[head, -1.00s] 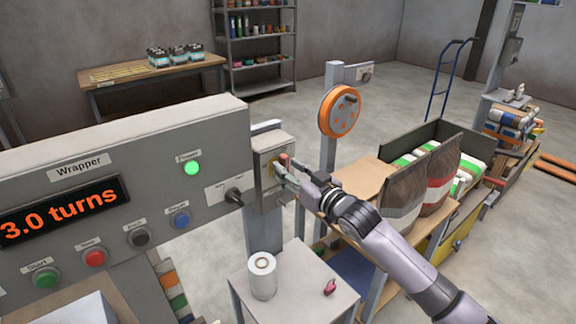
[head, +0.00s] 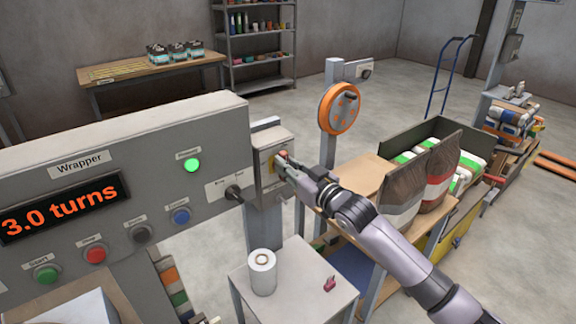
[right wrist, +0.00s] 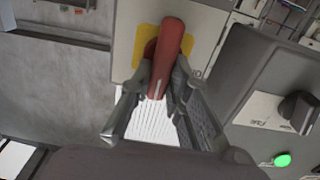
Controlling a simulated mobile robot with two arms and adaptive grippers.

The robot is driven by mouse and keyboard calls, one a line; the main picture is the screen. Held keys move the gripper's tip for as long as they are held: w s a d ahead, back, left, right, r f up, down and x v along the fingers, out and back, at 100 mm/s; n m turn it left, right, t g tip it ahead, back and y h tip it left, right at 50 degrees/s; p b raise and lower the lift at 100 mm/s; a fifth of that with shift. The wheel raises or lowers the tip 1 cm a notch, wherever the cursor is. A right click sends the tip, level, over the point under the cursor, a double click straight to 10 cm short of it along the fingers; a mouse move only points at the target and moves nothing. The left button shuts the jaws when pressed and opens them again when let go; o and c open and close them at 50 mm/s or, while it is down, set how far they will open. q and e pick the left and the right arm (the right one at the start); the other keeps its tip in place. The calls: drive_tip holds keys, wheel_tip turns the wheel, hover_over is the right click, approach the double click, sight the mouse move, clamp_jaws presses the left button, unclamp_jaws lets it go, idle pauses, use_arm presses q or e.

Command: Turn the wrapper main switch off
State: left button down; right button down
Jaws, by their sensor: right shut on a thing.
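The wrapper main switch is a red handle (right wrist: 168,45) on a yellow plate (right wrist: 193,48), on a grey box (head: 262,150) at the right end of the wrapper panel (head: 120,165). In the right wrist view the handle is slightly slanted. My right gripper (head: 282,165) is at the switch and covers much of it in the head view. In the right wrist view its fingers (right wrist: 161,85) are shut on the near end of the handle. The green lamp (head: 192,165) on the panel is lit, and the display (head: 60,208) reads 3.0 turns. My left gripper is out of view.
A black selector knob (head: 233,192) sits on the panel just left of the switch box. Below stands a small table (head: 300,265) with a white roll (head: 262,274) and a small pink item (head: 329,284). An orange wheel (head: 340,108) on a post stands right of the box.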

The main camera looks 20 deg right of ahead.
idle(0.4)
drive_tip(key=shift+s+a+f+n+p, duration=0.15)
drive_tip(key=shift+n+p, duration=0.45)
drive_tip(key=shift+n, duration=2.4)
drive_tip(key=shift+a+f+n+p, duration=0.25)
drive_tip(key=shift+n+p, duration=0.3)
drive_tip(key=shift+n, duration=2.45)
drive_tip(key=shift+s+a+f+n+p, duration=0.15)
drive_tip(key=shift+n+p, duration=0.45)
drive_tip(key=shift+n, duration=2.4)
drive_tip(key=shift+w, duration=0.1)
drive_tip(key=c, duration=1.5)
unclamp_jaws()
drive_tip(key=shift+f, duration=0.15)
drive_tip(key=v, duration=1.2)
drive_tip(key=shift+w, duration=0.1)
